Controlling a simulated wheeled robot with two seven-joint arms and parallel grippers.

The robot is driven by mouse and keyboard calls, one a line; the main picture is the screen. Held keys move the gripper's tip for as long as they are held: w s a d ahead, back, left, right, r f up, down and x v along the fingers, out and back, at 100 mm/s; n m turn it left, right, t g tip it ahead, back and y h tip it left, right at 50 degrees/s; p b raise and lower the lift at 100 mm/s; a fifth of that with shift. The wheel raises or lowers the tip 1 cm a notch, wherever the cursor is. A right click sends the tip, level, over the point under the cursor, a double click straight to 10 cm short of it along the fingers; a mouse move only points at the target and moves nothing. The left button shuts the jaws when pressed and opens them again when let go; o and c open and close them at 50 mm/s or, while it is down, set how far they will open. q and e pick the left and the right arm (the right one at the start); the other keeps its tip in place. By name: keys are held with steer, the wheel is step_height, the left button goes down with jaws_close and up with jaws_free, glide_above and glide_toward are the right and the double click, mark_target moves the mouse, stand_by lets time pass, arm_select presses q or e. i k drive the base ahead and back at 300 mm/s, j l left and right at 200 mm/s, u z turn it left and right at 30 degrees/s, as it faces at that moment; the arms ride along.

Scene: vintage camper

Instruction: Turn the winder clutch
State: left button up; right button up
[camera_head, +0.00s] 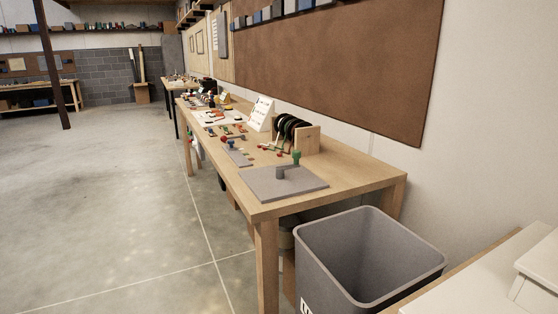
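A wooden workbench (350,180) runs away from me along the right wall. On its near end lies a flat grey plate (300,186) with a short grey cylinder (280,173) standing on it. A green knob-like part (296,157) stands at the plate's back edge. Farther along, a smaller grey base (239,158) has a blue part (231,144) by it. I cannot tell which of these is the winder clutch. Neither of my grippers is in view.
A grey open bin (365,255) stands in front of the bench's near end. A pale surface (480,275) fills the lower right corner. A wooden holder (308,140) with dark discs and a white panel (262,113) stand on the bench. The concrete floor at left is clear.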

mark_target(231, 142)
steer(key=i+j+z, duration=0.15)
steer(key=i+j, duration=0.25)
steer(key=i+j+z, duration=0.1)
steer(key=i+j, duration=0.25)
steer(key=j, duration=0.2)
